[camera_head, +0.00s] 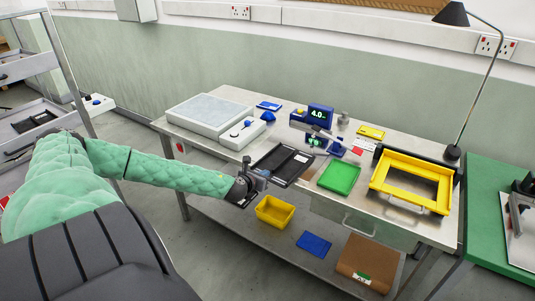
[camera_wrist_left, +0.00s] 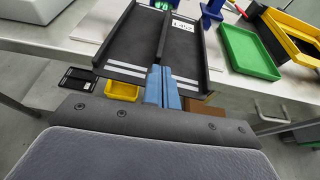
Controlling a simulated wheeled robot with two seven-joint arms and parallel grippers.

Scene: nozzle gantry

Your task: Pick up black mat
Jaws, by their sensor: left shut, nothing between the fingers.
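A black, flat, tray-like piece (camera_head: 285,163) with raised side edges and a white label lies at the front edge of the metal table; it may be the black mat. It fills the upper middle of the left wrist view (camera_wrist_left: 127,45), with pale stripes across its near end. My left gripper (camera_head: 263,174) is at the near end of this piece, its blue-grey fingers shut together and empty (camera_wrist_left: 161,74). The fingers overlap the near end in the wrist view, and I cannot tell if they touch it. My right gripper is not in view.
On the table (camera_head: 430,226) are a green tray (camera_head: 339,178), a yellow frame (camera_head: 412,182), a blue display device (camera_head: 319,115) and a pale flat box (camera_head: 208,112). A yellow bin (camera_head: 275,212) and a blue mat (camera_head: 314,244) are on the lower shelf. A lamp (camera_head: 453,152) stands at right.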

